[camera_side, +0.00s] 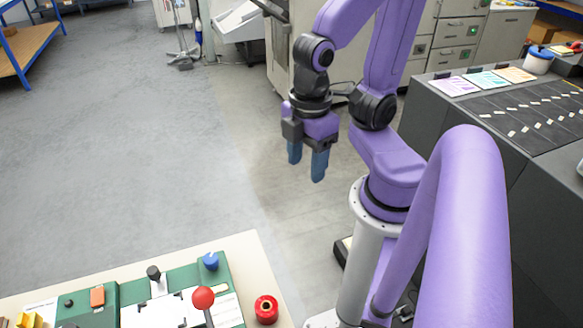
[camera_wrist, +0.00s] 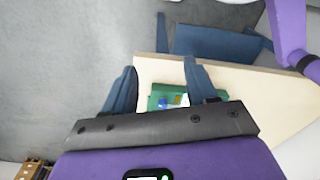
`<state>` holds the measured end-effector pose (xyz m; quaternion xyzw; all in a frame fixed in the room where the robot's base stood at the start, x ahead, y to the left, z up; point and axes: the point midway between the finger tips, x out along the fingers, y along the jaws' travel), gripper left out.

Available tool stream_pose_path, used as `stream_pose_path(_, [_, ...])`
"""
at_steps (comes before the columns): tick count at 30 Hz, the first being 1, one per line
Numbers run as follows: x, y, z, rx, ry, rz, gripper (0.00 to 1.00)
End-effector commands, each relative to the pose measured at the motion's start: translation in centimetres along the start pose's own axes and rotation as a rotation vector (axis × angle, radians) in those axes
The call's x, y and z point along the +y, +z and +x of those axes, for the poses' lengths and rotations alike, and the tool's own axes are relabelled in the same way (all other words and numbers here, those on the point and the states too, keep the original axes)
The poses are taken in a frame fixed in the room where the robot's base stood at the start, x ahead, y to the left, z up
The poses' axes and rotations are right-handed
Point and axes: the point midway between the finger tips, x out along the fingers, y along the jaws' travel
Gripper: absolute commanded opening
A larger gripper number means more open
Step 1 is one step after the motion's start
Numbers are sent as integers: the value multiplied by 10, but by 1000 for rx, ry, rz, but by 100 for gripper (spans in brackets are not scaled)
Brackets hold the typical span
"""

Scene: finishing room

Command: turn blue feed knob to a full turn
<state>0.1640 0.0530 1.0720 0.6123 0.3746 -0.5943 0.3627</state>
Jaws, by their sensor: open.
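The blue feed knob (camera_side: 210,261) stands upright on the back right part of a green machine panel (camera_side: 225,284) on a cream table. A small blue patch between my fingers in the wrist view (camera_wrist: 163,103) looks like the same knob, partly cut off by the gripper body. My gripper (camera_side: 307,166) has blue fingers, which are apart and empty. It hangs fingers down over the floor, well away from the knob, beyond the table's back right corner in the side view. In the wrist view my open gripper (camera_wrist: 160,68) points toward the table.
A red-ball lever (camera_side: 203,298) and a black knob (camera_side: 153,272) stand near the blue knob. A dark bench (camera_side: 432,105) stands at right. The floor below my gripper is clear.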

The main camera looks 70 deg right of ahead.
Motion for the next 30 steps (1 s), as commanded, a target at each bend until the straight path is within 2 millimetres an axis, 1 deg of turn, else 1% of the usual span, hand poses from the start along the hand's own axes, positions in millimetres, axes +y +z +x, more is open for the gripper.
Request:
stream_pose_path(5, [1, -2, 0, -1, 0, -8, 57])
stream_pose_path(8, [4, -14, -3, -3, -1, -49, 57])
stream_pose_path(11, [9, -37, -7, -7, -1, -135, 57])
stream_pose_path(17, [21, -101, -16, -19, -7, -380, 57])
stream_pose_path(18, [23, -114, -18, -21, -8, -431, 57])
stream_pose_path(24, [30, -173, -23, -30, -17, -666, 57])
stream_pose_path(27, [31, -194, -25, -33, -21, -755, 57])
stream_pose_path(30, [32, -208, -26, -35, -24, -815, 57])
